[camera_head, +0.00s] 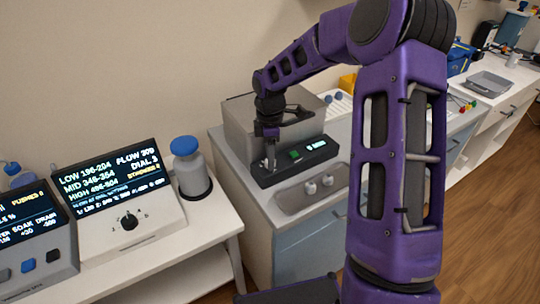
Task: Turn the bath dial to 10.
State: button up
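A grey box-shaped unit (245,118) with a black front panel stands on the counter in the centre. The panel (318,158) carries a small lit green display and a green square. This unit may be the bath; no label on it is readable. My gripper (270,165) points down at the left part of the panel, close to or touching it. Whatever lies under its fingertips, possibly a dial, is hidden, and the finger gap is too small to judge. Another black knob (128,220) sits on a console at left, whose screen (110,180) reads "FLOW 300" and "DIAL 3".
A grey bottle with a blue cap (193,170) stands between console and unit. A second console (35,235) with buttons is at far left. My purple arm covers much of the right side.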

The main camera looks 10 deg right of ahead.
notch_tip(320, 180, up, 17)
jog(key=shift+r, duration=0.2)
dwell(0.3)
